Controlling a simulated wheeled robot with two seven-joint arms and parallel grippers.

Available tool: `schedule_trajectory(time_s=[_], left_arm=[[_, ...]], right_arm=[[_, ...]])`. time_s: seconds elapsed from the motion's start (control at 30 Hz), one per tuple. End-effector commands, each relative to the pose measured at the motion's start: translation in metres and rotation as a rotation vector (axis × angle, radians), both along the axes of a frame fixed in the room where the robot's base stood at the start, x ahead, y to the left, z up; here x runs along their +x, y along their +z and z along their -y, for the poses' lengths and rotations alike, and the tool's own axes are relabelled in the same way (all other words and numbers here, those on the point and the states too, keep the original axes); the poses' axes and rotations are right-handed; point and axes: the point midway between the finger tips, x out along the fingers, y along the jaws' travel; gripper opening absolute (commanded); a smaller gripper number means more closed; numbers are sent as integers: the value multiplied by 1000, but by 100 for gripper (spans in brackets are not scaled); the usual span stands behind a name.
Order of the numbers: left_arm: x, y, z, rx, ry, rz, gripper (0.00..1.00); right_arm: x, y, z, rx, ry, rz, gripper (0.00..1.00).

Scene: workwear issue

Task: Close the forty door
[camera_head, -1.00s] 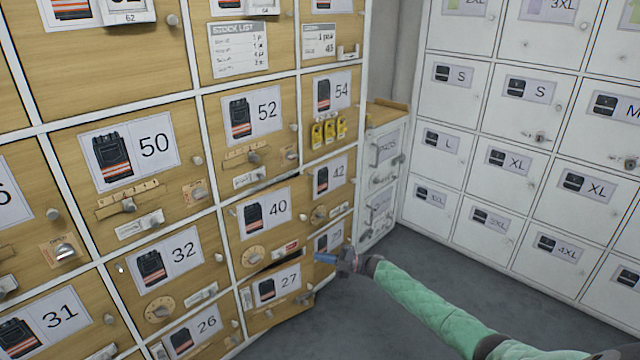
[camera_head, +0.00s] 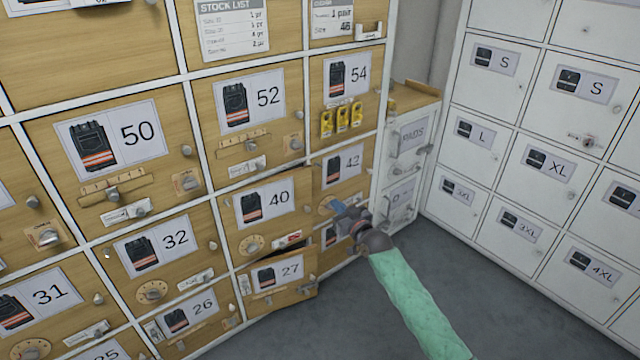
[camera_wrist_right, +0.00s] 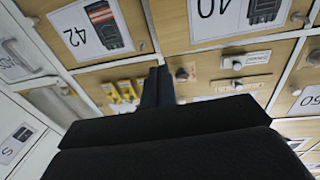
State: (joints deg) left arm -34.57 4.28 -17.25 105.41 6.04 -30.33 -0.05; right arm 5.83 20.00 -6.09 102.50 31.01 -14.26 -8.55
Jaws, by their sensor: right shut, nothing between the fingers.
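The forty door (camera_head: 282,226) is a wooden locker door with a "40" label, a picture of dark trousers and a round dial. It stands slightly ajar, with a dark gap along its top edge. In the wrist view the forty door (camera_wrist_right: 208,35) shows upside down at the upper right. My right gripper (camera_head: 340,208) is shut and empty, just right of the forty door and in front of the lower part of the 42 door. Its dark fingers (camera_wrist_right: 157,88) also show in the wrist view. I cannot tell whether they touch a door. My left gripper is out of view.
The 27 door (camera_head: 292,294) below also stands ajar. The 42 door (camera_head: 330,190) is to the right, with yellow tags (camera_head: 342,120) above it. White lockers (camera_head: 490,130) stand on the right. The grey floor (camera_head: 500,300) is clear.

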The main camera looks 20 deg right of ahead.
Motion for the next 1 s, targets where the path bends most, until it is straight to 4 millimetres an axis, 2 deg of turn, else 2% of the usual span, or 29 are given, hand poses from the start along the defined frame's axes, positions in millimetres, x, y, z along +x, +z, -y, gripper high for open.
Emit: schedule_trajectory(time_s=[0.17, 0.27, 0.8, 1.0], left_arm=[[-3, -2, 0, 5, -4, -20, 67], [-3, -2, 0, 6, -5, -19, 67], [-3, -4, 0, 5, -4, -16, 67], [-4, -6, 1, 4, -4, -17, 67]], right_arm=[[5, -5, -1, -19, 3, -21, 0], [15, -5, -3, -19, 3, -20, 0], [97, -4, -22, -19, 2, -19, 0], [122, -5, -27, -19, 2, -19, 0]])
